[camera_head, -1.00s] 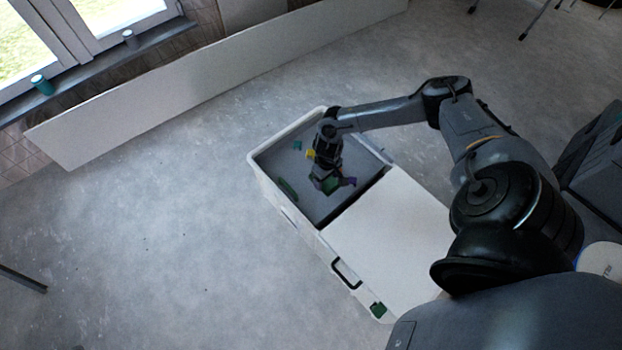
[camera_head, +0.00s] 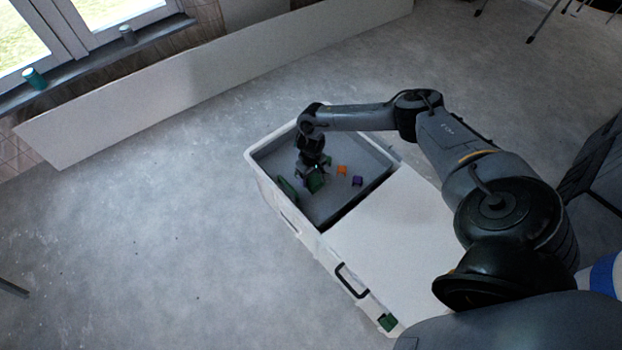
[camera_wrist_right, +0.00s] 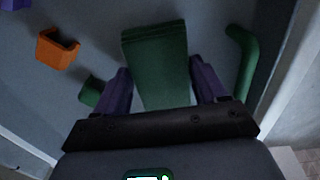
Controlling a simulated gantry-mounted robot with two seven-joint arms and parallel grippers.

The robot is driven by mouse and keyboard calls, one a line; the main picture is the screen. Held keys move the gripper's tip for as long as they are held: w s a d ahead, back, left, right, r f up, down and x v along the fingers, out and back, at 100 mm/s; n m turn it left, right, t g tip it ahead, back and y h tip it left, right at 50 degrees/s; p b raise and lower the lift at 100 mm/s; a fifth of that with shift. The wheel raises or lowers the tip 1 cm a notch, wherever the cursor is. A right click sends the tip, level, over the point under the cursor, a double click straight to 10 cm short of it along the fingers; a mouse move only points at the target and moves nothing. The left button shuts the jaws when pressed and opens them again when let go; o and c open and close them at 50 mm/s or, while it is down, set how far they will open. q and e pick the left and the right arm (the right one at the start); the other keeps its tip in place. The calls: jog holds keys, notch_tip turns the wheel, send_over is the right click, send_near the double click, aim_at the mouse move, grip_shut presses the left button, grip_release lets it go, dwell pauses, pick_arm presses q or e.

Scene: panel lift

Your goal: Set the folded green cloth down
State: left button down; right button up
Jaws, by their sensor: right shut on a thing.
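The folded green cloth (camera_head: 316,184) is in the open far part of the white crate (camera_head: 262,177). My right gripper (camera_head: 313,176) reaches down into the crate and is shut on the cloth. In the right wrist view the cloth (camera_wrist_right: 155,55) sticks out beyond the two purple fingers of the gripper (camera_wrist_right: 166,84), which sit on either side of it. I cannot tell whether the cloth touches the crate floor. My left gripper is not in view.
In the crate, a green bent bar (camera_head: 287,191) lies by the left wall. An orange piece (camera_head: 342,170) and a purple piece (camera_head: 357,181) lie to the right. A small green piece (camera_wrist_right: 90,92) shows in the wrist view. A white cover (camera_head: 395,225) spans the near part.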

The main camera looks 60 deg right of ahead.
jog(key=shift+f, duration=0.15)
jog(key=shift+f, duration=0.1)
jog(key=o, duration=1)
